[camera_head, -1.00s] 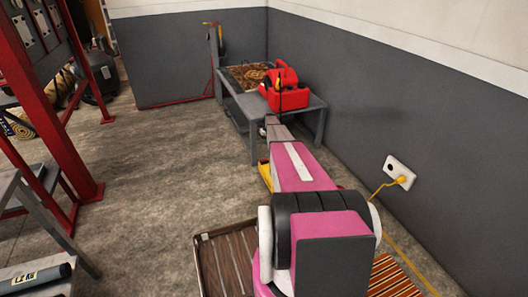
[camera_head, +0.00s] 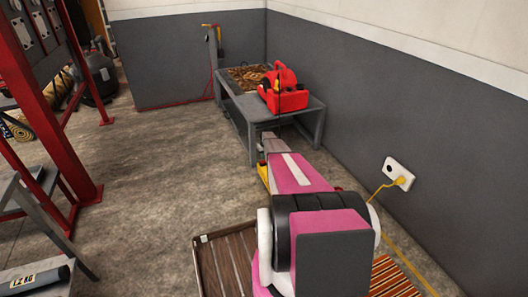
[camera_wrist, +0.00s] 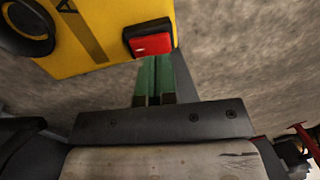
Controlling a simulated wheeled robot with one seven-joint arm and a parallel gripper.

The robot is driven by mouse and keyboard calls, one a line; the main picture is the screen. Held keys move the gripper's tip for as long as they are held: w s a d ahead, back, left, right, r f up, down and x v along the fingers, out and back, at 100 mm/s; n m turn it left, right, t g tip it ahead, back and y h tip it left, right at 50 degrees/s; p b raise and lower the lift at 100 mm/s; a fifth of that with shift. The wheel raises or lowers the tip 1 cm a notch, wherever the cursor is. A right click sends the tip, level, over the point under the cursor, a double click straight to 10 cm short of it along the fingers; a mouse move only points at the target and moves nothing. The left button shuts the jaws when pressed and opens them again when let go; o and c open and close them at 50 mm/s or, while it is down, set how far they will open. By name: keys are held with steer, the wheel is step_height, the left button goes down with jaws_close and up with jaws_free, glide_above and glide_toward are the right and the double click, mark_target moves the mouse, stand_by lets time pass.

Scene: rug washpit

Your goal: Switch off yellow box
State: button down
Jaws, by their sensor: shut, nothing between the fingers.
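The yellow box (camera_wrist: 90,52) fills the upper left of the wrist view, with a round black part at its left. A red switch (camera_wrist: 152,43) in a black frame sits at the box's lower right corner. My gripper (camera_wrist: 156,60) is shut and empty, its green fingers side by side, with the tips just below the red switch. Whether they touch it I cannot tell. In the head view only a small bit of the yellow box (camera_head: 263,174) shows behind my arm, which hides the rest and my gripper.
A grey table (camera_head: 232,108) with a red machine (camera_head: 284,90) stands by the wall ahead. A brown slatted tray (camera_head: 226,265) lies below my arm.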

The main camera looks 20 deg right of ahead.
mark_target(264, 161)
steer(key=shift+a+f, duration=0.15)
steer(key=shift+f, duration=0.65)
steer(key=shift+a+f, duration=0.1)
steer(key=shift+f, duration=0.7)
steer(key=shift+a+f+h, duration=0.2)
steer(key=shift+h, duration=0.1)
steer(key=shift+d, duration=0.1)
steer(key=shift+f, duration=0.1)
steer(key=shift+d, duration=0.85)
